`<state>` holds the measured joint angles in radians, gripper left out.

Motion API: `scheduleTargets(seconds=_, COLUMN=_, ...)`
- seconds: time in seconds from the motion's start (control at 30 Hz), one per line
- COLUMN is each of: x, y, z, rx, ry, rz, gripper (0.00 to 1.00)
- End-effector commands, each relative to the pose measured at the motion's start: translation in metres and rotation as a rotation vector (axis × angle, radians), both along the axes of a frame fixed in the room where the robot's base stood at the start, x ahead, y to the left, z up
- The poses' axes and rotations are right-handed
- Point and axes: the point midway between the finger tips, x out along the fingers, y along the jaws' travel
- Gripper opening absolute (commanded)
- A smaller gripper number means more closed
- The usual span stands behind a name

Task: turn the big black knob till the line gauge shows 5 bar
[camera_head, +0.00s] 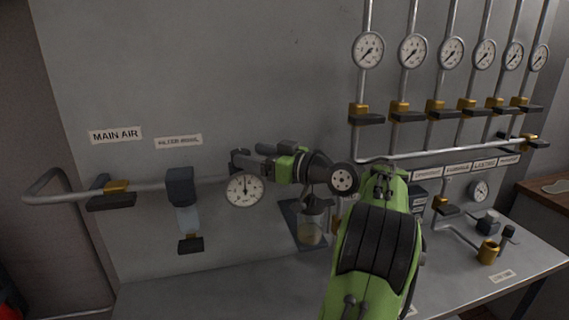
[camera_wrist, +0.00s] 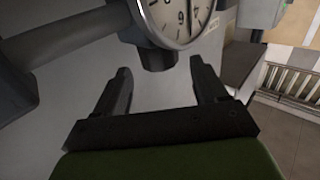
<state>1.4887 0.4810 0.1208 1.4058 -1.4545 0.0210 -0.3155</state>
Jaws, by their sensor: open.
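The white round line gauge (camera_head: 244,189) hangs on the left pipe run in the head view, its needle pointing roughly straight up; its numbers are too small to read there. In the wrist view the gauge (camera_wrist: 180,14) is cut off by the top edge. A dark stubby part (camera_wrist: 157,58) sits below it; I cannot tell whether it is the big black knob. My gripper (camera_wrist: 162,82) is open, its two fingers apart with nothing visibly held. In the head view my gripper (camera_head: 250,162) is just above the gauge, and my wrist hides parts behind it.
A clear bowl (camera_head: 311,229) hangs below my wrist. Several gauges (camera_head: 368,50) line the upper right. The bench (camera_head: 210,285) is bare at the left.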

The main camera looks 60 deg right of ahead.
Motion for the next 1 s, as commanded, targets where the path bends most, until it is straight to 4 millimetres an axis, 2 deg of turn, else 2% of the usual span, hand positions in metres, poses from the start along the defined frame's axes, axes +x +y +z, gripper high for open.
scheduleTargets(seconds=0.03, x=-0.014, y=-0.003, z=-0.001, rx=-0.001, ry=-0.002, rz=-0.008, gripper=0.72)
scheduleTargets(seconds=0.5, x=-0.100, y=-0.010, z=0.000, rx=0.001, ry=-0.002, rz=-0.004, gripper=0.72)
scheduleTargets(seconds=0.67, x=-0.112, y=-0.009, z=0.000, rx=-0.001, ry=-0.001, rz=0.000, gripper=0.72)
scheduleTargets(seconds=1.0, x=-0.112, y=-0.009, z=-0.001, rx=-0.001, ry=0.000, rz=0.001, gripper=0.72)
